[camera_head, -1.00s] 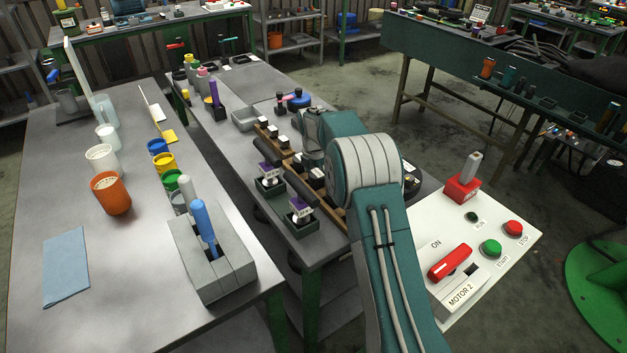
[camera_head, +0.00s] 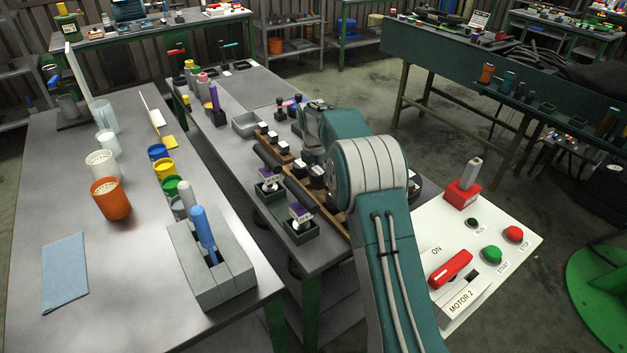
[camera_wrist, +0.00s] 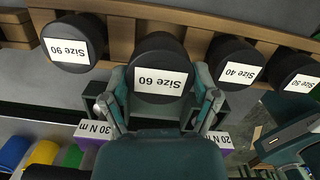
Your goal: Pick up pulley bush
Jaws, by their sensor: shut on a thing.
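A black cylindrical bush labelled "Size 60" (camera_wrist: 158,50) is between the fingers of my gripper (camera_wrist: 160,76) in the wrist view. The fingers are shut on its two sides. It looks larger than its neighbours. Similar black bushes stand along a wooden rack (camera_wrist: 118,45): "Size 90" (camera_wrist: 72,28) to the left, "Size 40" (camera_wrist: 236,58) and "Size 50" (camera_wrist: 293,68) to the right. In the head view the rack (camera_head: 330,205) is on the middle bench, and my arm hides the gripper's fingers and the held bush.
Two purple-topped tools labelled 30 N m (camera_wrist: 95,130) and 20 N m (camera_wrist: 216,139) stand close to the rack. A motor panel (camera_head: 510,222) is on the right. Left-bench cups include an orange one (camera_head: 111,198).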

